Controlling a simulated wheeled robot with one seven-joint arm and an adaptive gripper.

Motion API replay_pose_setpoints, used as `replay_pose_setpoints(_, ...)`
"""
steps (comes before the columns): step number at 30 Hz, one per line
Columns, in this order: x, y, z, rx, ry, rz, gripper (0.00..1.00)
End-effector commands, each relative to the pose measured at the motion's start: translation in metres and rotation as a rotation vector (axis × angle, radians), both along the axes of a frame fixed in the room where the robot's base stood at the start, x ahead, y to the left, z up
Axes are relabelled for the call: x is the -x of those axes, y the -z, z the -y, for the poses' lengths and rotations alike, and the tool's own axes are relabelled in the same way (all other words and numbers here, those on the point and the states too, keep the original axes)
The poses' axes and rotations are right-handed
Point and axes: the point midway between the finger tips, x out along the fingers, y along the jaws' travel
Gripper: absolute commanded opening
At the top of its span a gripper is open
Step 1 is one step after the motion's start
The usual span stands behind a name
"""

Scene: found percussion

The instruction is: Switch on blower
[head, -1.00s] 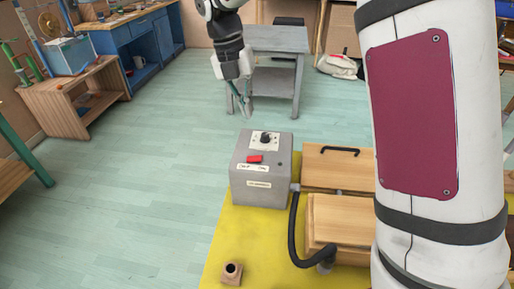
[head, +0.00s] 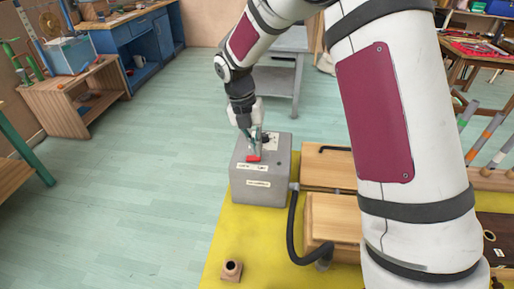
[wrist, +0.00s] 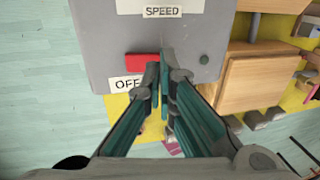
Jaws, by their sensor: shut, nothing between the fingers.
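The blower is a grey box (head: 280,176) on the yellow surface in the head view; its top panel fills the upper middle of the wrist view (wrist: 100,38). A red switch (head: 254,158) sits on the panel, and in the wrist view the red switch (wrist: 140,63) is partly covered at its right end. An OFF label (wrist: 126,84) shows below its left end; my fingers hide the area to the right. My gripper (head: 253,150) is shut and empty, its fingertips (wrist: 161,68) at the switch's right end. I cannot tell whether they touch it.
A SPEED label (wrist: 162,12) lies on the panel beyond the switch. A black hose (head: 293,230) runs from the blower to a wooden box (head: 332,218) on the right. A small wooden block with a hole (head: 232,271) stands in front. The floor on the left is clear.

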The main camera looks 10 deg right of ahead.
Motion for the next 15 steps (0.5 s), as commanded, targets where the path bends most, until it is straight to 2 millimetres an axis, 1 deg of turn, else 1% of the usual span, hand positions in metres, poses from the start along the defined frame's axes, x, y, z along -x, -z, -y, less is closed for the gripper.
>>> replay_pose_setpoints(3, 0.0010, 0.0096, 0.0023, 0.001, 0.000, -0.001, 0.00)
replay_pose_setpoints(6, 0.0010, 0.0131, 0.0031, 0.001, 0.001, 0.000, 0.00)
replay_pose_setpoints(15, 0.0009, 0.0140, 0.0032, 0.001, 0.001, 0.000, 0.00)
